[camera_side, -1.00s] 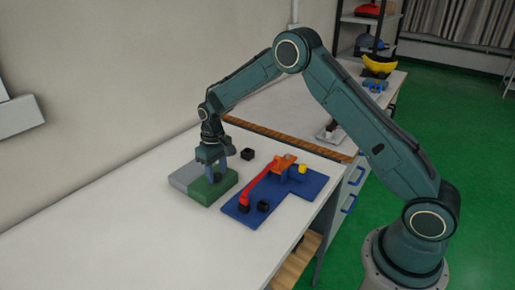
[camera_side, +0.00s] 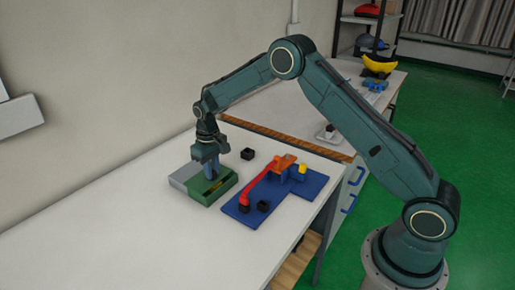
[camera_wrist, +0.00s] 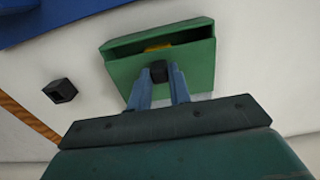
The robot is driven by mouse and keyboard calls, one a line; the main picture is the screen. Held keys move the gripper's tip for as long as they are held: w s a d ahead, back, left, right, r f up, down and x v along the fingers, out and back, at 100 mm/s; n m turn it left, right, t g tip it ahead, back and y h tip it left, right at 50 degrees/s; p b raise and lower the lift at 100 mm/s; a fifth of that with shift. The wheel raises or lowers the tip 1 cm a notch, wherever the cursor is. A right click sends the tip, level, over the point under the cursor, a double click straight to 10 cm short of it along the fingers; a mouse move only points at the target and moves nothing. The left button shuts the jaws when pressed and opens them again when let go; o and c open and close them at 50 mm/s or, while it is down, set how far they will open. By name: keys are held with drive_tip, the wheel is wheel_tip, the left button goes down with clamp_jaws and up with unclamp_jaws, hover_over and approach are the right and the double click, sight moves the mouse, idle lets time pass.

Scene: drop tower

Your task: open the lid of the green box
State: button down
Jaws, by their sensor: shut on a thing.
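The green box (camera_side: 203,199) sits on the white table, and its lid (camera_wrist: 128,76) is slid part of the way back. A dark gap shows along one side, with something yellow (camera_wrist: 157,47) inside. The yellow also shows faintly in the side view. My gripper (camera_wrist: 160,73) is shut on the black knob (camera_wrist: 159,70) on top of the lid. In the side view my gripper (camera_side: 211,174) points down onto the box and hides the knob. A flat grey piece (camera_side: 183,175) adjoins the box on the wall side.
A blue plate (camera_side: 297,188) with a red arm (camera_side: 259,186), an orange part and small black blocks lies to the right of the box. A loose black block (camera_side: 247,154) lies behind. The table's left part is clear.

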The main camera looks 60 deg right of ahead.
sight(199, 172)
drive_tip(key=shift+w, duration=3.45)
drive_tip(key=shift+r, duration=0.1)
drive_tip(key=c, duration=1.3)
unclamp_jaws()
drive_tip(key=shift+r, duration=6.9)
